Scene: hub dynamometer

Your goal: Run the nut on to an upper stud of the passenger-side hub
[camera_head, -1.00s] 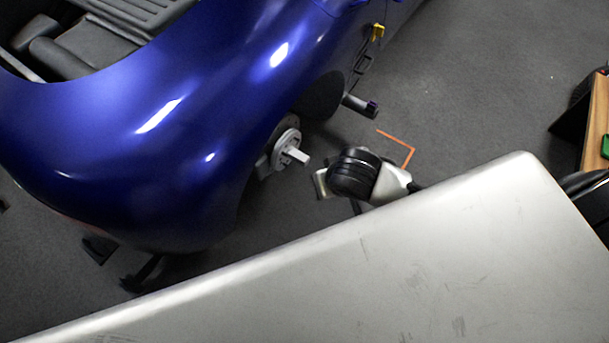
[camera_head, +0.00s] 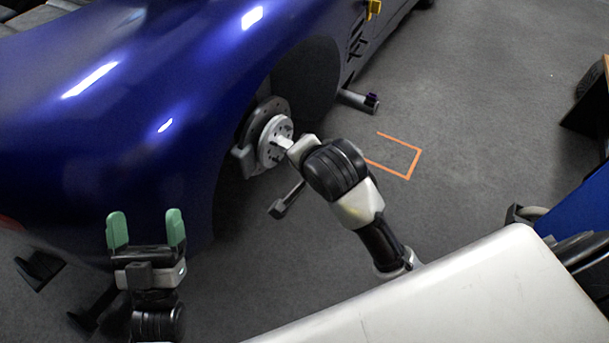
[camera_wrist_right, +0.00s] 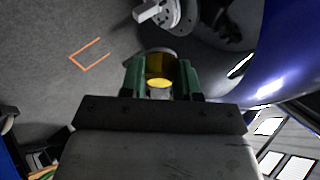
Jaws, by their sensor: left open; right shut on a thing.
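The passenger-side hub (camera_head: 272,143) is a pale round flange in front of a brake disc in the blue car's wheel arch. The hub also shows at the top of the right wrist view (camera_wrist_right: 187,14). My right gripper (camera_wrist_right: 160,74) is shut on a gold-coloured piece, apparently the nut (camera_wrist_right: 159,64), held short of the hub. In the head view its fingertips and the nut are hidden. My left gripper (camera_head: 147,230) is open and empty at lower left, away from the hub.
The blue car body (camera_head: 130,110) fills the left and overhangs the hub. A dark-ended arm (camera_head: 358,100) juts out beyond the wheel arch. An orange floor marking (camera_head: 417,163) lies to the right. A blue cabinet (camera_head: 585,215) stands at the right edge. Open floor lies between.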

